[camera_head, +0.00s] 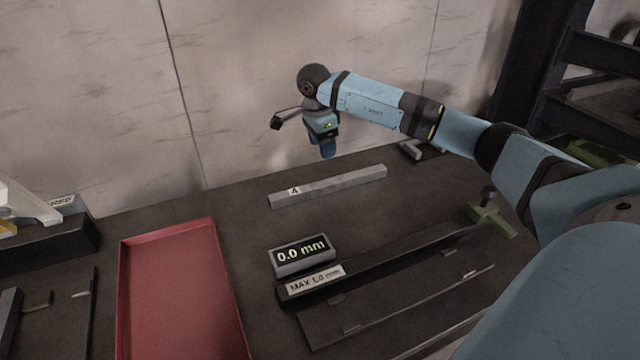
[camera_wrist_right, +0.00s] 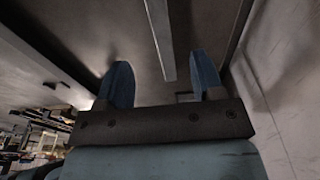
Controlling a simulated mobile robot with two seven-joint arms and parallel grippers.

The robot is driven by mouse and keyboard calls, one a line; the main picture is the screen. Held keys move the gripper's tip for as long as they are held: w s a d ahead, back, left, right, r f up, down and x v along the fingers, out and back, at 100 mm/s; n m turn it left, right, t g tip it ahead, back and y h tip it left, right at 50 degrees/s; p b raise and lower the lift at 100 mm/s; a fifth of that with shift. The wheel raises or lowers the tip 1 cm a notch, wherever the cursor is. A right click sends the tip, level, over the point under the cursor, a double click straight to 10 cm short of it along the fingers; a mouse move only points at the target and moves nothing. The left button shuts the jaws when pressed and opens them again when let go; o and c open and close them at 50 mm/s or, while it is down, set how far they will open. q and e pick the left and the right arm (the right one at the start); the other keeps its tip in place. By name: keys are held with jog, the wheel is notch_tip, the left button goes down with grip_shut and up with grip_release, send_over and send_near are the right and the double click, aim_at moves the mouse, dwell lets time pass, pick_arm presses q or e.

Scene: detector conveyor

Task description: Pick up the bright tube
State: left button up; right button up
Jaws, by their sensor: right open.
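The bright tube (camera_head: 345,183) is a light grey square bar with a label "4" at its left end. It lies on the dark table near the wall. My right gripper (camera_head: 328,150) is above and behind the tube, pointing down, apart from it. In the right wrist view, my right gripper (camera_wrist_right: 161,72) has its two blue fingers spread with nothing between them. The tube (camera_wrist_right: 160,35) runs away beyond the fingertips in that view. My left gripper is not in view.
A red tray (camera_head: 180,228) lies at left of centre. A display reading "0.0 mm" (camera_head: 302,253) stands by a dark long fixture labelled "MAX 1.0 mm" (camera_head: 390,260). A green clamp (camera_head: 490,218) is at the right. A small grey piece (camera_head: 411,150) lies near the wall.

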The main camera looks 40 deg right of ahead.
send_over(331, 181)
jog(key=a, duration=0.1)
jog(key=f, duration=0.7)
jog(key=shift+w+a+f, duration=0.2)
jog(key=shift+f, duration=0.15)
jog(key=shift+s+d+f+b, duration=0.1)
jog(key=shift+d+f, duration=0.15)
jog(key=shift+f, duration=0.6)
jog(key=shift+d+f+b, duration=0.1)
jog(key=shift+d+f, duration=0.1)
jog(key=shift+f, duration=0.7)
jog(key=shift+s+d+f+b, duration=0.1)
jog(key=shift+d+f, duration=0.15)
jog(key=shift+f, duration=0.6)
jog(key=shift+r, duration=0.1)
grip_shut()
